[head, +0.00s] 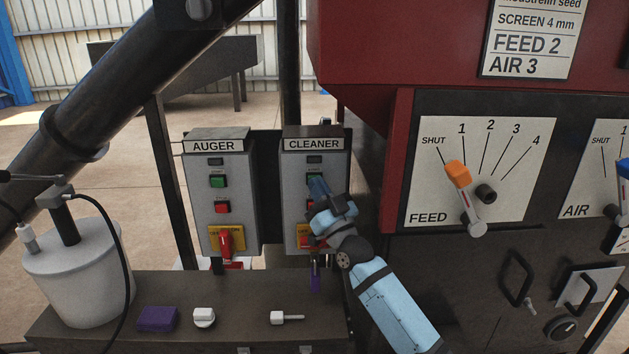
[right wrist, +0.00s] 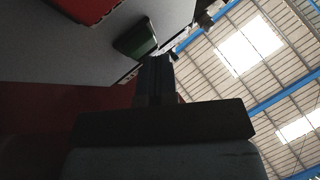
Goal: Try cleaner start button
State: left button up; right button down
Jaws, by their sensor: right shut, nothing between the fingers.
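The grey CLEANER box (head: 294,165) stands right of the AUGER box (head: 219,184) in the head view. My right gripper (head: 318,184) is shut and empty, in front of the upper half of the CLEANER box. It mostly covers the green start button there. In the right wrist view the green button (right wrist: 136,38) is just beyond my shut fingertips (right wrist: 157,62). I cannot tell whether they touch it. A red button (right wrist: 82,8) shows at the top left of that view. My left gripper is not in view.
A dark bench (head: 252,288) holds a white canister (head: 78,275), a purple block (head: 157,319) and small white parts. A purple item (head: 315,278) hangs below the CLEANER box. The FEED panel (head: 532,150) with its orange-tipped lever (head: 464,190) is right of my arm.

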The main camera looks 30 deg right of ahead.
jog(key=shift+s+a, duration=0.3)
jog(key=shift+s, duration=0.2)
jog(key=s+a, duration=0.1)
jog(key=s+p, duration=0.1)
jog(key=s+a+p, duration=0.1)
jog(key=s, duration=0.1)
jog(key=shift+s+a, duration=0.1)
jog(key=shift+a, duration=0.2)
dwell(0.6)
